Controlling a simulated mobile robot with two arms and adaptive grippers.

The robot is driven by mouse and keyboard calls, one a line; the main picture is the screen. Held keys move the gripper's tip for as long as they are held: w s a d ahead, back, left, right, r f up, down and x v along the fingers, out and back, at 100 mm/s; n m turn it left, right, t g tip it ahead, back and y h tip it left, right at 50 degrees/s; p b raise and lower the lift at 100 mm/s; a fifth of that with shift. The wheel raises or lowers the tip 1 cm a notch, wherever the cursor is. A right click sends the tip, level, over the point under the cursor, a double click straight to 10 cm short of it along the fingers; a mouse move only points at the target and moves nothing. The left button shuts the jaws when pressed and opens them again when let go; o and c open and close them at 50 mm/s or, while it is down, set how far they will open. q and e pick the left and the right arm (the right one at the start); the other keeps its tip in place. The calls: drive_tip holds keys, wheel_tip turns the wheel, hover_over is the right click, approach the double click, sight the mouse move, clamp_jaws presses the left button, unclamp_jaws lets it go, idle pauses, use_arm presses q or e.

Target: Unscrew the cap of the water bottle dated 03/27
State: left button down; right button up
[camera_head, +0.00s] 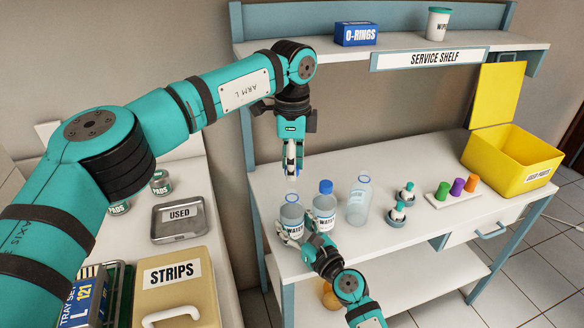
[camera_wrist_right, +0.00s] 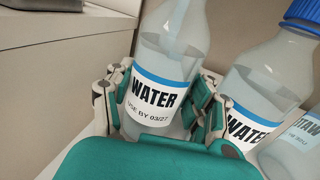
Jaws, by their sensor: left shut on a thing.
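The water bottle dated 03/27 (camera_wrist_right: 152,98) stands between the fingers of my right gripper (camera_wrist_right: 158,110), which press on both its sides. Its label reads "WATER, USE BY 03/27". In the head view this bottle (camera_head: 291,214) is the leftmost of three, and my right gripper (camera_head: 299,238) reaches it from the front. No blue cap shows on its neck. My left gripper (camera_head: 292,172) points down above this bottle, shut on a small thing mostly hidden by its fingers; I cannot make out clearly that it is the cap. A gap shows between fingertips and neck.
A blue-capped water bottle (camera_head: 325,207) stands close on the right, then a clear bottle (camera_head: 358,203). The service shelf (camera_head: 429,59) overhangs behind.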

drive_tip(key=o, duration=0.5)
drive_tip(key=shift+s+d, duration=0.1)
